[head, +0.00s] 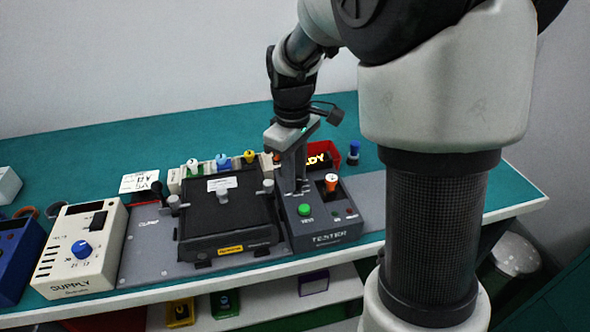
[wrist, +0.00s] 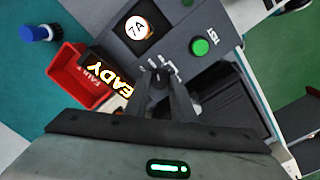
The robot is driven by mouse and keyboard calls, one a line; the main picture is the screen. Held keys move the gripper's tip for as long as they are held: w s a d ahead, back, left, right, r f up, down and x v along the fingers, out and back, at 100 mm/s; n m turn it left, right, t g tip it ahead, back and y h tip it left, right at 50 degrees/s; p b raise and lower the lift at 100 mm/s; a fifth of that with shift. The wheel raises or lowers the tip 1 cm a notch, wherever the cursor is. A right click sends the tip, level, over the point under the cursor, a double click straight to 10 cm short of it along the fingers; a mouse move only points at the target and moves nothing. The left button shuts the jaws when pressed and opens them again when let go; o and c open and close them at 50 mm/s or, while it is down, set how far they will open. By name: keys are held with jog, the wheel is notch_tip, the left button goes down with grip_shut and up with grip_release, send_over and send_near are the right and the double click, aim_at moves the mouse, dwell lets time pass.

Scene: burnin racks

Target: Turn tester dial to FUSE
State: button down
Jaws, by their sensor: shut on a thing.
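The tester (head: 350,218) is a dark grey box at the right end of the bench equipment; it also shows in the wrist view (wrist: 185,22). Its dark dial (wrist: 160,80) sits between my fingertips, mostly hidden by them. Small white labels surround the dial, too small and partly covered to read, so its setting cannot be told. My gripper (head: 301,190) points down at the tester and is shut on the dial, as the wrist view (wrist: 161,85) also shows. A fuse marked 7A (wrist: 138,28) stands in the tester's socket. The lit display (wrist: 112,82) appears to read READY, partly covered.
The green TEST button (wrist: 200,47) is close to my fingers. A red bin (wrist: 66,75) and a blue-capped part (wrist: 35,33) stand behind the tester. Left of it are a black lidded fixture (head: 225,215) and a cream SUPPLY box (head: 82,250).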

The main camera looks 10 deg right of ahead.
jog(key=shift+m+p, duration=0.7)
jog(key=shift+m, duration=1.2)
jog(key=c, duration=1.5)
grip_release()
jog(key=r+p, duration=0.1)
jog(key=r, duration=0.4)
jog(key=r+p, duration=0.1)
jog(key=r, duration=0.5)
jog(key=r+p, duration=0.1)
jog(key=r, duration=0.5)
jog(key=shift+s+a+r, duration=0.1)
jog(key=shift+a+r, duration=0.15)
jog(key=shift+a, duration=0.15)
